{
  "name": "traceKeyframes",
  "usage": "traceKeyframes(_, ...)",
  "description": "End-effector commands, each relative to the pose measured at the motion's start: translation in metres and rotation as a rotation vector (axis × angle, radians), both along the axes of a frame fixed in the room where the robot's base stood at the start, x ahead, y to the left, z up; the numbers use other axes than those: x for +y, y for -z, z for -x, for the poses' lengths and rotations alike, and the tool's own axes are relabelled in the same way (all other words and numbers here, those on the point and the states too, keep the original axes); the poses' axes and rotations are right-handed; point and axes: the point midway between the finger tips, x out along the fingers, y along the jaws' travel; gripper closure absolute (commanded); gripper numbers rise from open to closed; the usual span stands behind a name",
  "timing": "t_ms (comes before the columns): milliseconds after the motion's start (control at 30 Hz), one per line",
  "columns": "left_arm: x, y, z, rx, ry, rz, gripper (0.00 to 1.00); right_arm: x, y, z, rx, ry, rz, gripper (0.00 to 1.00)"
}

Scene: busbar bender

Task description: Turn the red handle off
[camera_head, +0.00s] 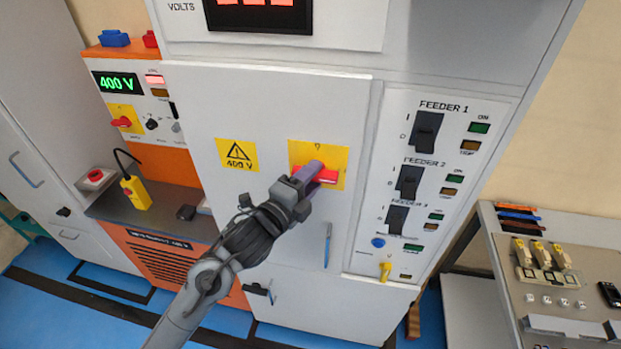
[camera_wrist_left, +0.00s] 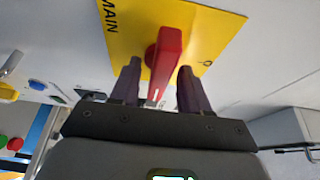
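The red handle (camera_head: 328,176) sits on a yellow plate (camera_head: 340,157) on the front of the grey cabinet. In the head view it is partly hidden by my left gripper (camera_head: 308,174), which reaches up to it from below left. In the left wrist view the red handle (camera_wrist_left: 166,52) stands out from the yellow plate (camera_wrist_left: 212,35), marked MAIN. The open fingers of my left gripper (camera_wrist_left: 159,68) are on either side of its near end, with a visible gap to each side. My right gripper is in neither view.
A feeder panel (camera_head: 366,246) with several black switches is right of the handle. A 400 V warning label (camera_head: 237,155) is to the left. A blue door handle (camera_head: 327,245) sticks out below. An orange unit (camera_head: 165,160) stands further left.

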Motion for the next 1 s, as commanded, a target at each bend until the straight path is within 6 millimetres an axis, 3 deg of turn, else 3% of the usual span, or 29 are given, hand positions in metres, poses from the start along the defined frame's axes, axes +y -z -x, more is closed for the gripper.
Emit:
traceKeyframes(33,0.0,0.0,0.0,0.0,0.0,0.0,0.62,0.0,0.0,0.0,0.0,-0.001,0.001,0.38)
traceKeyframes(300,0.0,0.0,0.0,0.0,0.0,0.0,1.0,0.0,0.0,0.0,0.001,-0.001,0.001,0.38)
traceKeyframes(667,0.0,0.001,0.0,0.006,-0.001,0.031,1.0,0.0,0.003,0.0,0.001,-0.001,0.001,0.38)
traceKeyframes(1000,0.0,0.004,0.0,0.048,0.0,0.228,1.0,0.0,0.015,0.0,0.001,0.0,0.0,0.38)
